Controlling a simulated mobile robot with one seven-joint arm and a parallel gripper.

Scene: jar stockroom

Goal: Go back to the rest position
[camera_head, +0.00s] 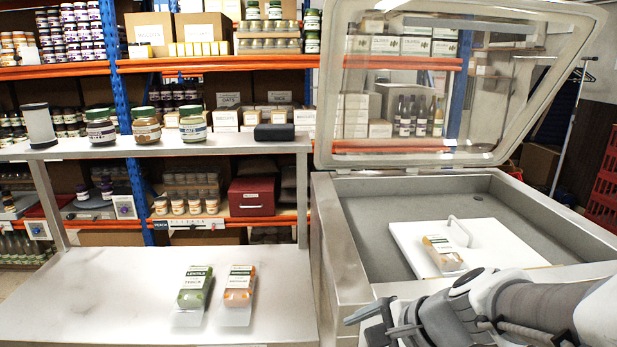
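My gripper (368,325) is at the lower right of the head view, in front of the open chest. Its two fingers point left and stand apart, with nothing visible between them. My arm comes in from the right edge. A pale package with an orange-brown part (444,253) lies on a white board with a handle (480,237) inside the chest, up and to the right of my gripper and apart from it.
The metal chest (340,250) has its clear lid (420,158) raised. On the steel table (90,290) to the left lie a green-labelled pack (196,287) and an orange-labelled pack (239,286). Several jars, one here (146,126), stand on the upper shelf.

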